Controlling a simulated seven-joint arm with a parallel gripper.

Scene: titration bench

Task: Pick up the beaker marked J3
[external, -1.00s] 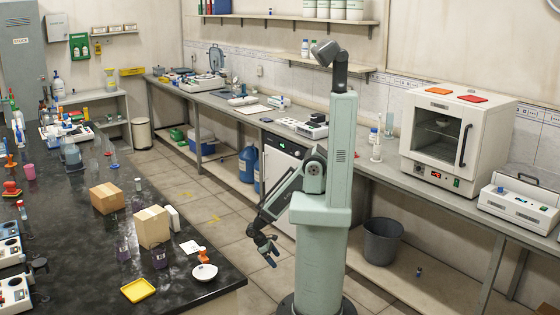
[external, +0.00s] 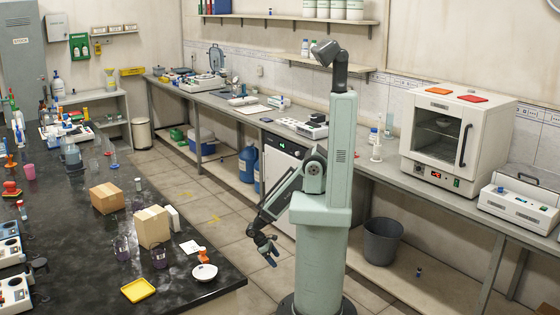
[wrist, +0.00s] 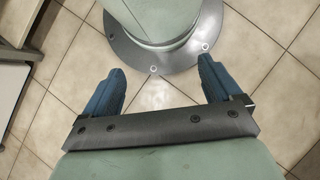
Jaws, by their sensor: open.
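Two small glass beakers with dark purple contents stand on the black bench near its front edge in the external view, a left beaker (external: 122,248) and a right beaker (external: 159,257). Their markings are too small to read, so I cannot tell which is J3. My gripper (external: 268,253) hangs low over the floor, to the right of the bench and apart from the beakers. In the wrist view my gripper (wrist: 160,85) is open and empty, its two blue fingers wide apart above the floor tiles. No beaker shows in the wrist view.
Cardboard boxes (external: 152,227) stand just behind the beakers. A yellow tray (external: 138,290), a white bowl (external: 204,272) and an orange-topped item (external: 203,255) are near the bench corner. A grey bin (external: 382,241) stands right of my base. The tiled floor between the benches is clear.

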